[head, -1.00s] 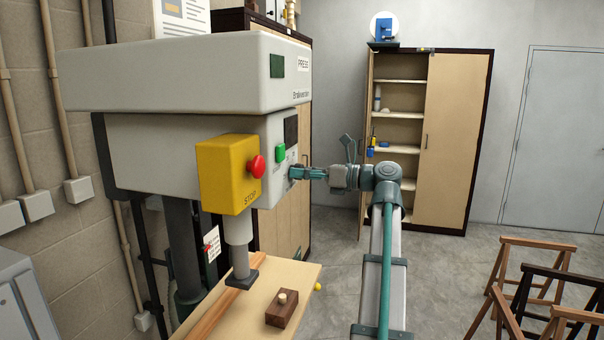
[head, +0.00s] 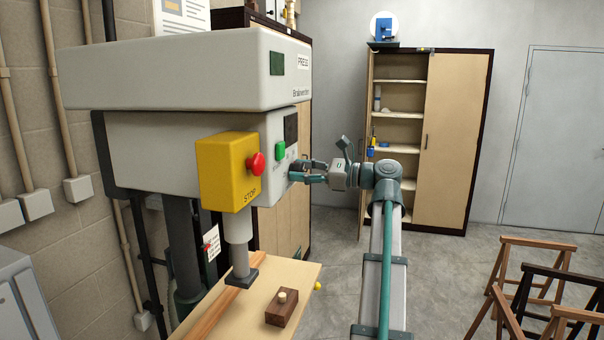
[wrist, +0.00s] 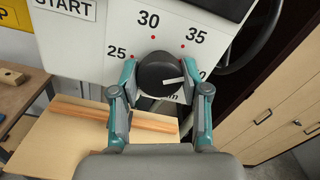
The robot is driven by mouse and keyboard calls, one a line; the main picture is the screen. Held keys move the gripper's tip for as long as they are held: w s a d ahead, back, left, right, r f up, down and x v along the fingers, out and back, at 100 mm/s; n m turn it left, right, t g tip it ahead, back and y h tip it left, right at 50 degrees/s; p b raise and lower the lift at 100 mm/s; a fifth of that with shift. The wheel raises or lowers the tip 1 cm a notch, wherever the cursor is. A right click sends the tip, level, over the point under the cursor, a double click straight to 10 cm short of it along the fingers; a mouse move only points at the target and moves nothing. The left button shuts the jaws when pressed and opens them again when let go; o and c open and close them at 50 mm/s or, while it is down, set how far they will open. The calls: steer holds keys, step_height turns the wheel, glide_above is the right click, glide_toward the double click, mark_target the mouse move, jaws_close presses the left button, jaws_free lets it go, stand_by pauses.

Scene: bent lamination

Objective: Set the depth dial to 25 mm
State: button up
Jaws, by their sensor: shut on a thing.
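The depth dial (wrist: 160,73) is a round black knob with a white pointer line, on the pale front of the press (head: 180,75). In the wrist view its pointer faces right, towards a number mostly hidden behind the right finger. The scale shows 25 (wrist: 117,53) at the left, 30 (wrist: 149,18) at the top and 35 (wrist: 195,37) at the upper right, with red dots. My gripper (head: 298,172) has one finger on each side of the dial and is shut on it. In the head view the dial is hard to make out behind the fingers.
A yellow box with a red STOP button (head: 255,163) and a green button (head: 280,150) sit left of my gripper. Below are the press table (head: 310,272), a wooden strip (head: 215,308) and a dark wooden block (head: 281,307). A handwheel (wrist: 262,35) is close at the right.

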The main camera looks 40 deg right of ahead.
steer(key=n+b, duration=0.1)
steer(key=n, duration=0.2)
steer(key=shift+f+n, duration=0.1)
steer(key=shift+n, duration=0.3)
steer(key=n+b, duration=0.2)
steer(key=n, duration=0.1)
steer(key=shift+n+b, duration=0.3)
steer(key=n+b, duration=0.2)
steer(key=n, duration=0.1)
steer(key=shift+n+b, duration=0.3)
steer(key=n+b, duration=0.2)
steer(key=n, duration=0.1)
steer(key=shift+n+b, duration=0.3)
steer(key=shift+b, duration=0.1)
steer(key=n+b, duration=0.4)
steer(key=shift+n, duration=0.3)
steer(key=n+b, duration=0.3)
steer(key=shift+n, duration=0.3)
steer(key=n+b, duration=0.4)
steer(key=shift+n+b, duration=0.9)
steer(key=shift+n, duration=0.5)
steer(key=shift+r, duration=0.2)
